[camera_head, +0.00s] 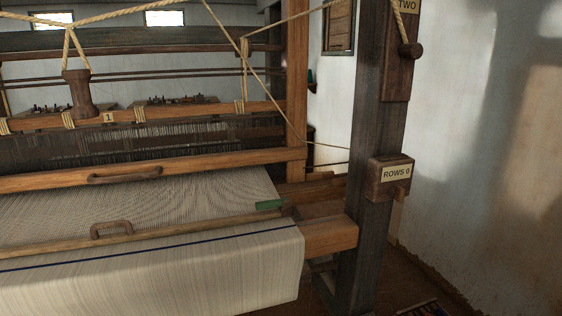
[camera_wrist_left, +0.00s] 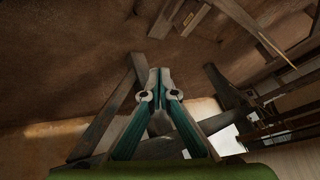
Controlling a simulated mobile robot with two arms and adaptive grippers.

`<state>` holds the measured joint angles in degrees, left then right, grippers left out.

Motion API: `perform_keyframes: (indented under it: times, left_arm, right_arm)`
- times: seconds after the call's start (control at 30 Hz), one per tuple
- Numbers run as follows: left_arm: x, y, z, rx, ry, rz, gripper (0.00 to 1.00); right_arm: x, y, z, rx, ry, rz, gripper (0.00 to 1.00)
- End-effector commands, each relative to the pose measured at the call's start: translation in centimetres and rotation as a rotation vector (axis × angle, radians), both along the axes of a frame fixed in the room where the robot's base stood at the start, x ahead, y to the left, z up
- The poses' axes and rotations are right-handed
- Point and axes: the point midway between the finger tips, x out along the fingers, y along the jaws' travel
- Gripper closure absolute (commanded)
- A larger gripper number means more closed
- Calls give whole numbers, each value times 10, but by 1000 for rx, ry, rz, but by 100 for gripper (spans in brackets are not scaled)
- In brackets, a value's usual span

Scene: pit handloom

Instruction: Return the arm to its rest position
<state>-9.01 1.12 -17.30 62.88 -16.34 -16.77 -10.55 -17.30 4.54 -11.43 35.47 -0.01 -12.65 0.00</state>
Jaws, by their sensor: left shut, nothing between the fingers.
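My left gripper (camera_wrist_left: 158,92) shows in the left wrist view, with grey fingertips and teal fingers. Its fingers are together with nothing between them. It hangs over a brown floor (camera_wrist_left: 60,60), with dark wooden beams beyond it. Neither arm shows in the head view, and my right gripper is in no view. The loom stands in the head view with its pale cloth (camera_head: 200,270) over the front beam. A wooden bar with a handle (camera_head: 125,173) lies across the warp.
A dark upright post (camera_head: 370,150) carries a "ROWS 0" box (camera_head: 390,175) and a board marked "TWO" (camera_head: 400,50). Ropes (camera_head: 240,45) run across the top, one with a wooden handle (camera_head: 80,95). A plain wall (camera_head: 480,150) stands at the right.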

Motion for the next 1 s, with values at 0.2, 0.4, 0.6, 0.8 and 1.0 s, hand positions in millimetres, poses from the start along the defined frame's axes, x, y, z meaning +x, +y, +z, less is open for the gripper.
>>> perform_keyframes:
  times: [0.2, 0.4, 0.6, 0.8, 1.0]
  left_arm:
    - [-138, 54, -90, -44, 278, 190, 100]
    - [-256, 95, -133, -58, 475, 369, 100]
    - [-318, 115, -145, -58, 567, 469, 100]
    - [-324, 117, -146, -58, 577, 481, 100]
    - [-324, 117, -146, -58, 577, 481, 100]
  right_arm:
    - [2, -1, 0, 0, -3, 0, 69]
    - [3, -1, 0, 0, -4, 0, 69]
    - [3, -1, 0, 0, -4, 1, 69]
    - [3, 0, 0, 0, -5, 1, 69]
    - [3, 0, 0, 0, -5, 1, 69]
